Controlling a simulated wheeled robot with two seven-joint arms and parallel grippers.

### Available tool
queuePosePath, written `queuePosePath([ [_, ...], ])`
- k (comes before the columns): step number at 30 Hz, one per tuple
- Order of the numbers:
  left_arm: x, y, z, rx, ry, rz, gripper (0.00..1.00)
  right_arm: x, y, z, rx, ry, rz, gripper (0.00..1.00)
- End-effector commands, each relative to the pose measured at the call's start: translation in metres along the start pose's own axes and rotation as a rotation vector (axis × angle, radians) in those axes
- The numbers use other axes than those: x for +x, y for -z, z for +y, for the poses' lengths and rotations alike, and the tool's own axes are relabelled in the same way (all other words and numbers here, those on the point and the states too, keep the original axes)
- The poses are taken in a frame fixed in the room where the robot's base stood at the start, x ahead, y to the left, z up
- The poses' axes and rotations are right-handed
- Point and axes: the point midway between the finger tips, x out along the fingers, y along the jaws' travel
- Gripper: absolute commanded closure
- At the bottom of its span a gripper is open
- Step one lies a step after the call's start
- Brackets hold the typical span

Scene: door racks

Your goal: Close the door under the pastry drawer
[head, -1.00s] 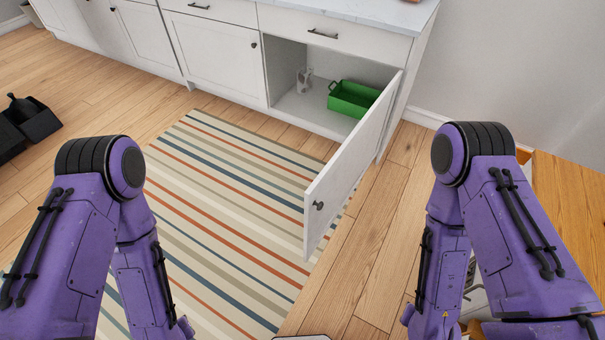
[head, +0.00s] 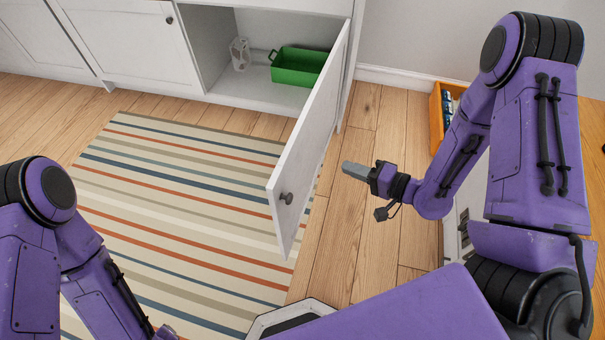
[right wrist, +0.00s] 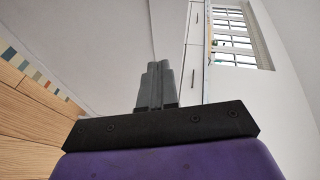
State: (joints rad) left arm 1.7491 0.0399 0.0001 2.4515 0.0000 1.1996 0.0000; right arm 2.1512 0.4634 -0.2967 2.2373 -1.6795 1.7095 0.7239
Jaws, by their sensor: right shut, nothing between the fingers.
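The white cabinet door (head: 312,140) stands wide open, hinged on its right side and swung out toward me. Its dark round knob (head: 287,198) is near the free edge. The open compartment (head: 215,45) behind it holds a green bin and a light grey object. My right gripper (head: 349,170) is shut and empty, just right of the door's outer face, with a small gap in the picture. In the right wrist view its fingers (right wrist: 157,85) are together, with a pale surface behind them. My left arm is at the lower left; its gripper is out of view. The pastry drawer is not visible now.
The green bin (head: 300,67) and light grey object (head: 239,54) sit inside the compartment. A striped rug (head: 180,190) lies on the wooden floor before the cabinets. An orange crate (head: 437,118) stands by the right wall.

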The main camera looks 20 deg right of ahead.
Motion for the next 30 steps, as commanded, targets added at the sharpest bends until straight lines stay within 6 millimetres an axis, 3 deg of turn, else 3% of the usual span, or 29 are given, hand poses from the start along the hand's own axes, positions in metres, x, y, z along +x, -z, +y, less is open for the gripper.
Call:
queuePosePath([
  [1,0.024,-0.009,0.003,0.0,-0.001,0.001,0.4,0.002,0.0,0.008,0.034,0.078,-0.048,1.0],
  [3,0.033,-0.013,0.004,-0.001,-0.001,0.002,0.4,-0.004,-0.002,0.001,0.083,0.158,-0.128,1.0],
  [7,0.04,-0.015,0.004,-0.001,-0.001,0.003,0.4,-0.015,-0.006,-0.007,0.141,0.229,-0.228,1.0],
  [11,0.039,-0.015,0.004,-0.001,-0.001,0.002,0.4,-0.012,-0.01,-0.013,0.154,0.243,-0.258,1.0],
  [24,0.041,-0.016,0.004,-0.001,-0.001,0.002,0.4,0.073,-0.033,-0.036,0.153,0.239,-0.26,1.0],
  [30,0.041,-0.016,0.004,-0.001,-0.001,0.002,0.4,0.103,-0.04,-0.044,0.152,0.239,-0.259,1.0],
])
